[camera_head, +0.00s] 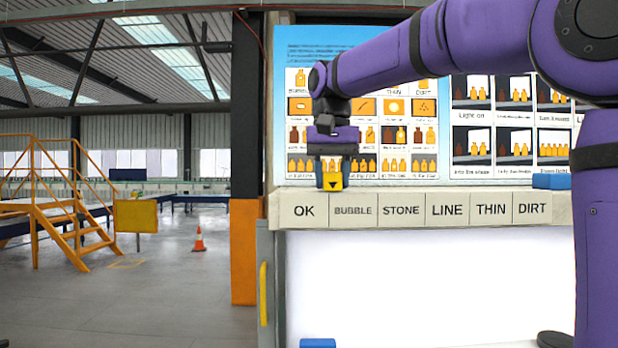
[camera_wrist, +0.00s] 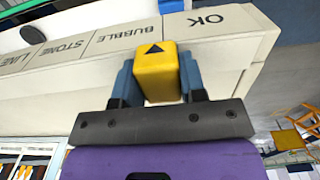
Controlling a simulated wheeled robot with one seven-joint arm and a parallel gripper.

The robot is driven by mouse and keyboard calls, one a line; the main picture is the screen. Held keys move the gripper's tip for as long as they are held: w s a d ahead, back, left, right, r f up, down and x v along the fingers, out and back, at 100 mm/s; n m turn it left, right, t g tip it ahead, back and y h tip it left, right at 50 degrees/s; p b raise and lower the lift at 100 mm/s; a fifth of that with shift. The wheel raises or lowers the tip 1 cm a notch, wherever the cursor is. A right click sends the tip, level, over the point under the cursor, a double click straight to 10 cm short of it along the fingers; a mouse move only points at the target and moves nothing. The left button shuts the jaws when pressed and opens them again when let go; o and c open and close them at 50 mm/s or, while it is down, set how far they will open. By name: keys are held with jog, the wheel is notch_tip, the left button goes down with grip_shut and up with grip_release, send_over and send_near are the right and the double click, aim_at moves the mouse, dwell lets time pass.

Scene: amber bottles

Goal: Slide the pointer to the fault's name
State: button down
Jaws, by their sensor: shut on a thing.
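The pointer (camera_head: 332,183) is a yellow block with a black triangle that points down at the label strip (camera_head: 415,196). The strip reads OK, BUBBLE, STONE, LINE, THIN, DIRT from left to right. The triangle is near the border between OK (camera_head: 304,211) and BUBBLE (camera_head: 353,210). My gripper (camera_head: 332,164) reaches down from above and is shut on the pointer. In the wrist view, the blue fingers of my gripper (camera_wrist: 157,80) flank the pointer (camera_wrist: 157,74), and the labels appear upside down. No bottle with a fault can be made out on its own.
Picture charts of bottles (camera_head: 362,135) stand behind the strip. A blue block (camera_head: 552,181) is at the strip's right end, and another blue piece (camera_head: 318,343) is at the bottom. An orange post (camera_head: 243,252) and grey panel with a yellow handle (camera_head: 264,293) stand at left.

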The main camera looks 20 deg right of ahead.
aim_at(399, 191)
jog(key=s+d, duration=0.1)
jog(key=d, duration=0.3)
jog(key=s+d, duration=0.2)
jog(key=d, duration=0.2)
jog(key=s+d, duration=0.2)
jog(key=d, duration=0.2)
jog(key=c, duration=0.7)
grip_release()
notch_tip(399, 191, up, 11)
jog(key=shift+f, duration=0.1)
